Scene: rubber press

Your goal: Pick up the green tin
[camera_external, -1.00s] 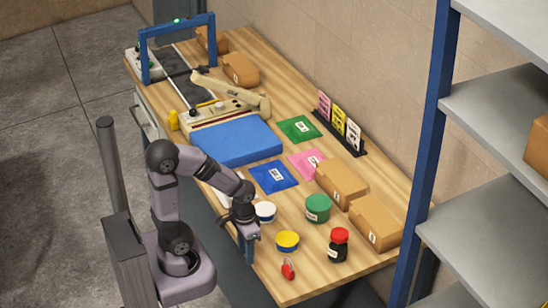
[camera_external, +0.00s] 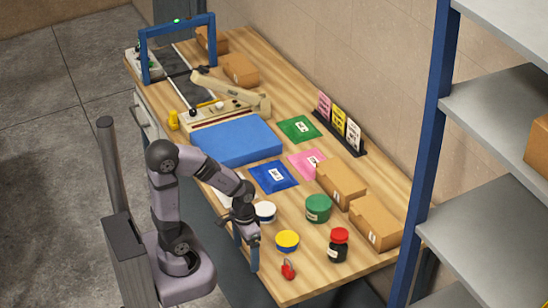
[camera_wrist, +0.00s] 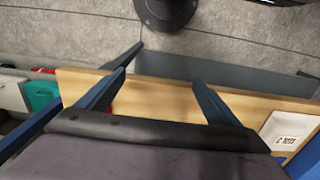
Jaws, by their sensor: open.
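The green tin (camera_external: 318,208) stands upright on the wooden workbench (camera_external: 300,270), right of the middle of its near half in the external view. My gripper (camera_external: 247,255) points down at the bench's left edge, left of the yellow tin (camera_external: 287,241) and well apart from the green tin. It is open, with nothing between its fingers. In the wrist view, the two fingers (camera_wrist: 168,65) are spread over the bench edge and the floor. I cannot make out the green tin in the wrist view.
A white-lidded tin (camera_external: 264,212) sits close beside my gripper. A dark red-lidded jar (camera_external: 339,245) and a small red item (camera_external: 288,269) stand nearby. Cardboard boxes (camera_external: 375,223) are right of the green tin. A blue-posted shelf (camera_external: 490,225) stands at the right.

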